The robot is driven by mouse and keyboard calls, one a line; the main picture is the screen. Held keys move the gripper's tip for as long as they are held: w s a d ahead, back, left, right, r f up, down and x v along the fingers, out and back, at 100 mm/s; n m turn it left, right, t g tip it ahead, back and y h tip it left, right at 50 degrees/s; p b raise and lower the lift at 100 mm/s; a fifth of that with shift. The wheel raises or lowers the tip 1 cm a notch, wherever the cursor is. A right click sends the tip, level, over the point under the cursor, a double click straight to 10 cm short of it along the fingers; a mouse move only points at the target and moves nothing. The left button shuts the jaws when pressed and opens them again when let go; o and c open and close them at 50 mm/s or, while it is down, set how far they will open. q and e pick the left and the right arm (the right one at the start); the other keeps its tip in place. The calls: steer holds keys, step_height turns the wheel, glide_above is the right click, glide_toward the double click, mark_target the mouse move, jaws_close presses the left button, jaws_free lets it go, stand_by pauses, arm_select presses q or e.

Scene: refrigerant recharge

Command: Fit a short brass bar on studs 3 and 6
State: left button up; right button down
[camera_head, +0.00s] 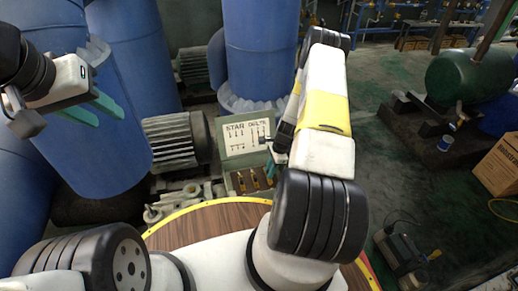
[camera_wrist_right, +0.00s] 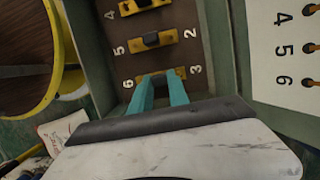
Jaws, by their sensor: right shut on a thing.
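In the right wrist view, the open terminal box (camera_wrist_right: 215,72) has studs numbered 1 to 6, the 1 being hidden. A short brass bar (camera_wrist_right: 180,73) lies across studs 3 and 6, at my right gripper's (camera_wrist_right: 163,88) fingertips. The fingers are shut on it and hide its middle; whether it is fully seated I cannot tell. A second brass bar (camera_wrist_right: 152,40) with a black grip spans studs 2 and 5. A third brass bar (camera_wrist_right: 140,5) lies beside the 4, cut by the frame edge. My left gripper (camera_head: 98,112) is open and empty at upper left.
The STAR DELTA lid (camera_head: 247,136) stands upright behind the box. A round wooden table (camera_head: 195,232) with a yellow rim is in front. A grey finned motor (camera_head: 172,142) and blue drums (camera_head: 262,45) stand behind. Green floor at right is partly free.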

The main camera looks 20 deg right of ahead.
steer(key=shift+f, duration=0.5)
steer(key=c, duration=1.2)
jaws_free()
steer(key=shift+r, duration=0.1)
steer(key=shift+r, duration=3.45)
